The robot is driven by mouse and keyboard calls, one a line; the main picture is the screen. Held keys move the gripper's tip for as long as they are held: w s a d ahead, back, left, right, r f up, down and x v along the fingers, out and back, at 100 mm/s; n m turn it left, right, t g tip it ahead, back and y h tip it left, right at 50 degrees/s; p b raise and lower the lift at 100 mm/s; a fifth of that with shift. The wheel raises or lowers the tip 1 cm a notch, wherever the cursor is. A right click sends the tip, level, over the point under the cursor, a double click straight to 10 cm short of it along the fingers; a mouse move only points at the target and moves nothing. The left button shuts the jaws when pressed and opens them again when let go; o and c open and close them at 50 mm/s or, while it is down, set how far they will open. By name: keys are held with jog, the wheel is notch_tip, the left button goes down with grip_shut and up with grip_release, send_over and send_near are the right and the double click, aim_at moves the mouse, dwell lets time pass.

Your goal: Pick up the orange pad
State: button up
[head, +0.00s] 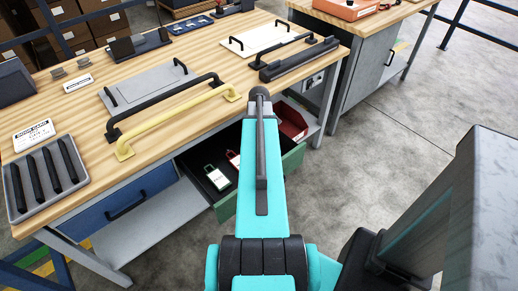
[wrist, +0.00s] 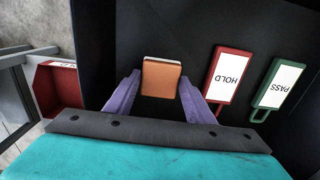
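The orange pad (wrist: 161,79), a small block with a pale upper edge, shows in the wrist view over the dark drawer floor. My gripper (wrist: 161,80) has its two purple fingers on either side of it, tips close to its left and right edges. I cannot tell whether they touch it. In the head view my arm hides the pad and the fingers. The open drawer (head: 293,157) with a green front is under the wooden workbench (head: 75,104).
A red HOLD tag (wrist: 229,80) and a green PASS tag (wrist: 277,85) lie right of my gripper. A red bin (wrist: 57,88) is at the left. Yellow (head: 176,118) and black (head: 166,103) handles lie along the bench edge above the drawer.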

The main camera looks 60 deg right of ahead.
jog(key=c, duration=0.5)
jog(key=shift+r, duration=0.15)
jog(key=shift+c, duration=0.2)
notch_tip(320, 180, up, 10)
jog(key=shift+b, duration=0.35)
dwell(0.5)
